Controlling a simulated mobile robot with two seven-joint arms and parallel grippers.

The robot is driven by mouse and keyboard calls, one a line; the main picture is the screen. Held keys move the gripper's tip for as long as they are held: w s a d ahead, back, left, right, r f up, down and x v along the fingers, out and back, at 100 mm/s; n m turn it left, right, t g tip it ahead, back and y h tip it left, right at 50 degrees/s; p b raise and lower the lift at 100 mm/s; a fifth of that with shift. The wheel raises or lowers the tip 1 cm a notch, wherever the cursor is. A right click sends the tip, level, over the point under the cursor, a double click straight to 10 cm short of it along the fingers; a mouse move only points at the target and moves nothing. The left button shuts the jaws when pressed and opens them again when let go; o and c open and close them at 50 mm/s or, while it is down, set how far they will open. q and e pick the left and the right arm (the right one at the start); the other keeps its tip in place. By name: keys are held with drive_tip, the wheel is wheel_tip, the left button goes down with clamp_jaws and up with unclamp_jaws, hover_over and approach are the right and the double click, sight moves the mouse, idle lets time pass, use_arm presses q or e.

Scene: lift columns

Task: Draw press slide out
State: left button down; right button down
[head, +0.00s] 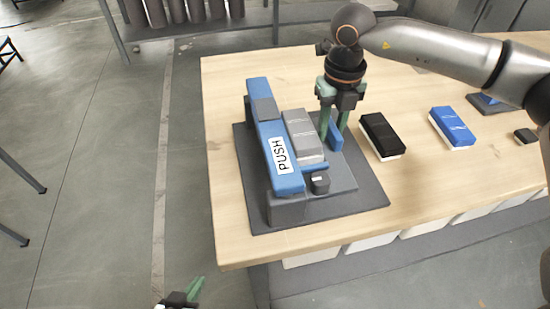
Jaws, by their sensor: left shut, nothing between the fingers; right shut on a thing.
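The press stands on a dark base plate (350,205) on the wooden table. Its long blue bar marked PUSH (268,140) runs along the left side. A grey block (303,136) lies beside the bar. An upright blue piece (336,141) stands right of the grey block on the press's slide (340,178). My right gripper (334,132) points down with its green fingers at the blue piece, shut on it; the fingers partly hide it. My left gripper (192,293) is low at the bottom edge, off the table, shut and empty.
A black block (382,135) and a blue block (452,127) lie to the right on the table (230,90). A small black item (525,136) lies further right. White bins (370,243) sit under the front edge. The table's far left is clear.

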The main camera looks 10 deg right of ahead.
sight(350, 140)
drive_tip(key=shift+s+d+f, duration=0.1)
drive_tip(key=shift+d+f, duration=0.15)
drive_tip(key=shift+d, duration=0.25)
drive_tip(key=shift+d+f, duration=0.25)
drive_tip(key=shift+d, duration=1.7)
drive_tip(key=c, duration=0.9)
unclamp_jaws()
drive_tip(key=shift+d, duration=0.1)
drive_tip(key=shift+c, duration=0.2)
drive_tip(key=shift+r, duration=0.1)
drive_tip(key=shift+w+r+p, duration=0.2)
drive_tip(key=shift+r+p, duration=2.25)
drive_tip(key=shift+r, duration=1.15)
